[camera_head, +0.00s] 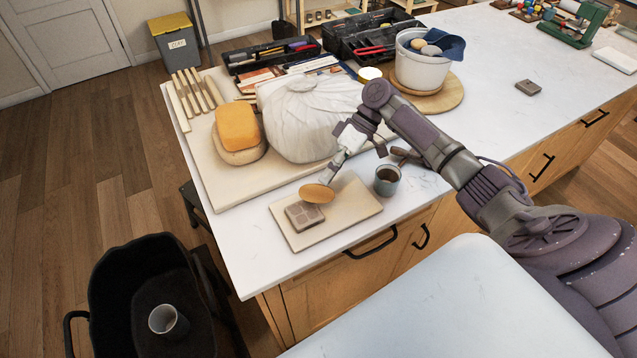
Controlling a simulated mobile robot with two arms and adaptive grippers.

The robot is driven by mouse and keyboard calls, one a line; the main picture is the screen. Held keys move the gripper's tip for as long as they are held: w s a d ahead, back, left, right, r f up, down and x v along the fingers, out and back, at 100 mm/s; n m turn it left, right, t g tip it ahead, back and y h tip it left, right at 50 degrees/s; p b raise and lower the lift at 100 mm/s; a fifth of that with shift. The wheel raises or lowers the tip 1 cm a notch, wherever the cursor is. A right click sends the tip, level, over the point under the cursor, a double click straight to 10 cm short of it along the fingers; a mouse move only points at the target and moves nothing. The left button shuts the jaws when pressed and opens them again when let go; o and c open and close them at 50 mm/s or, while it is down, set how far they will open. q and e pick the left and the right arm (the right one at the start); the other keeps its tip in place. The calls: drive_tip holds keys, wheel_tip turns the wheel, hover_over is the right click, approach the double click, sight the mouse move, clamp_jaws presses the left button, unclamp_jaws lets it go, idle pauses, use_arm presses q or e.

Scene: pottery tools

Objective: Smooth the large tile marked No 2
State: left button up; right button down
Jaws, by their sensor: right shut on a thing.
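A grey-brown square tile (303,216) with a pattern of square marks lies on a beige board (345,222) near the counter's front edge. No number can be read on it. My right gripper (327,177) comes in from the right and is shut on an orange-tan oval tool (316,194), seemingly a rib or sponge. The oval is at the tile's far right edge and overlaps it in the picture; I cannot tell whether they touch. My left gripper is out of view.
A grey cup (387,179) of dark liquid stands right of the board. Behind are a wrapped white bundle (305,120), an orange sponge (238,127), a white bucket (423,65) and tool trays. A small grey block (528,87) lies on the clear right counter.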

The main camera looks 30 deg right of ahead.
drive_tip(key=shift+w+d, duration=0.1)
drive_tip(key=shift+d, duration=0.55)
drive_tip(key=shift+f, duration=0.2)
drive_tip(key=shift+f+b, duration=0.5)
drive_tip(key=shift+a, duration=0.1)
